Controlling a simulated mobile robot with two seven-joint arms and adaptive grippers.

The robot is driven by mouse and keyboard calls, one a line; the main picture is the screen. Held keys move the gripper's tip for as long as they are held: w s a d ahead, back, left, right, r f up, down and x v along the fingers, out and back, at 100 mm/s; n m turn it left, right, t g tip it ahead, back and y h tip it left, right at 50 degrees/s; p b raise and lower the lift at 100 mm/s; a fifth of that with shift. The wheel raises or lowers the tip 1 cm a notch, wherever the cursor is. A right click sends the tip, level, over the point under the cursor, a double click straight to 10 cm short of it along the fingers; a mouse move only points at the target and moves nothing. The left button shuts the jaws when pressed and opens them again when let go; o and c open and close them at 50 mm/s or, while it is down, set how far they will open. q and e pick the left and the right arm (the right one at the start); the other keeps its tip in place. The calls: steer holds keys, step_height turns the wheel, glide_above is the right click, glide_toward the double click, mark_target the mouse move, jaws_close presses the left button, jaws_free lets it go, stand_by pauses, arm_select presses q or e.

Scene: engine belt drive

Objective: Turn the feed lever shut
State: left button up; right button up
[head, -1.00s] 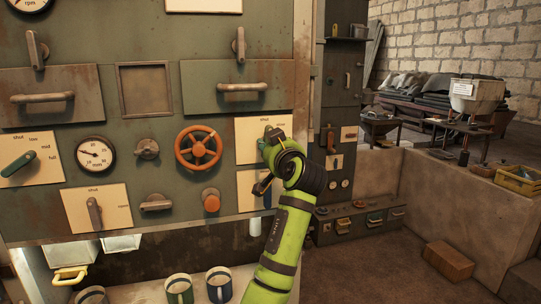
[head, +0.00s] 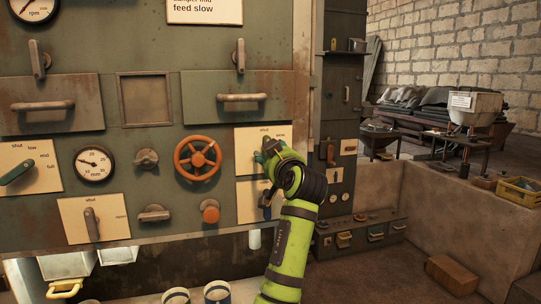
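My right arm comes in from the bottom right, and its green gripper (head: 266,152) is at the upper right pale plate (head: 246,142), marked "shut" and "slow". The gripper covers most of the lever there, so I cannot tell whether its fingers are closed on it or where the lever points. A second pale plate (head: 246,206) just below carries a dark lever (head: 266,197), partly behind my wrist. My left gripper is not in view.
An orange handwheel (head: 197,158) and an orange knob (head: 210,212) are left of my gripper. A green lever (head: 17,173) and a grey lever (head: 91,224) sit on plates farther left. A drawer handle (head: 242,97) sticks out above. Mugs (head: 217,292) stand below.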

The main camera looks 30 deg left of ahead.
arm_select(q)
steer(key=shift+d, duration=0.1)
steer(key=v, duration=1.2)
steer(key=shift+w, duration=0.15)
